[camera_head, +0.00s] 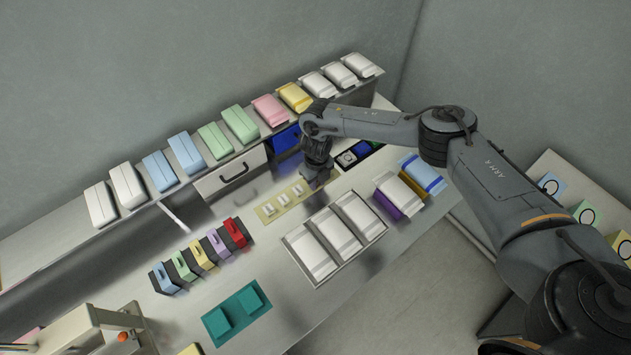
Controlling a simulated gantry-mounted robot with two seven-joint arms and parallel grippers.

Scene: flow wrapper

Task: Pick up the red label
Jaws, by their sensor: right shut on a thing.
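A red block (235,232), the only plainly red thing I see, sits at the right end of a row of coloured blocks in dark holders on the bench. I cannot tell if it is the red label itself. My right gripper (318,180) points down at the right end of a pale yellow strip (264,213) bearing small white pieces (283,199). It is to the right of the red block and apart from it. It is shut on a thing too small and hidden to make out. My left gripper is not in view.
A tray (338,272) of white packs stands in front of my right gripper. A teal mat (211,320) lies at the front. A raised shelf of coloured packs (241,125) runs behind, above a white drawer (230,172). Dark round-marked items (346,158) lie close to the gripper's right.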

